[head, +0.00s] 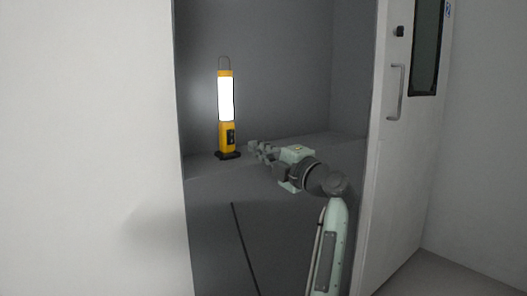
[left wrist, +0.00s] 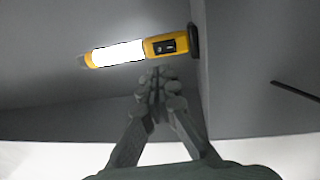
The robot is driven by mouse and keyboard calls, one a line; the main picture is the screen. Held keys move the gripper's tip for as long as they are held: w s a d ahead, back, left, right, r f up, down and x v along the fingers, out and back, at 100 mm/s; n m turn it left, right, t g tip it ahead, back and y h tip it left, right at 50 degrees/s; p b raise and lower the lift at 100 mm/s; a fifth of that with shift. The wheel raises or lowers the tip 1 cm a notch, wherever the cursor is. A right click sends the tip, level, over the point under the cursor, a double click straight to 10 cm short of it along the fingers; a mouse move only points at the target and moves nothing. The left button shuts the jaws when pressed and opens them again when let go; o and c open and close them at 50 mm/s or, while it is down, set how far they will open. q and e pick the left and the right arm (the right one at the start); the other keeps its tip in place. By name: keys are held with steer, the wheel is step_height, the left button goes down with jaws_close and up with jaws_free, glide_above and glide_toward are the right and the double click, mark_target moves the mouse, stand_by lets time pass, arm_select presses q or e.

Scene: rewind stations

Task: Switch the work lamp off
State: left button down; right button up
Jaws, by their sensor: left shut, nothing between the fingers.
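The work lamp (head: 228,137) stands upright on the shelf inside a grey recess in the head view. It has a yellow body, a black base, a wire handle on top and a bright, lit white tube. A dark switch panel (left wrist: 165,47) with a small light marking sits on its lower yellow part in the left wrist view. My left gripper (head: 254,149) is shut and empty, just right of the lamp's lower body. In the left wrist view its fingertips (left wrist: 157,80) point towards the lamp near the switch panel; I cannot tell whether they touch. My right gripper is not in view.
The grey shelf (head: 210,180) around the lamp is otherwise bare. A white wall (head: 90,150) bounds the recess on the left. An open white door (head: 405,160) with a handle (head: 395,95) stands on the right. A dark slit (head: 243,245) runs below the shelf.

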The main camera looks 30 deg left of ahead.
mark_target(231, 135)
arm_select(q)
steer(key=x, duration=0.9)
steer(key=shift+a, duration=0.15)
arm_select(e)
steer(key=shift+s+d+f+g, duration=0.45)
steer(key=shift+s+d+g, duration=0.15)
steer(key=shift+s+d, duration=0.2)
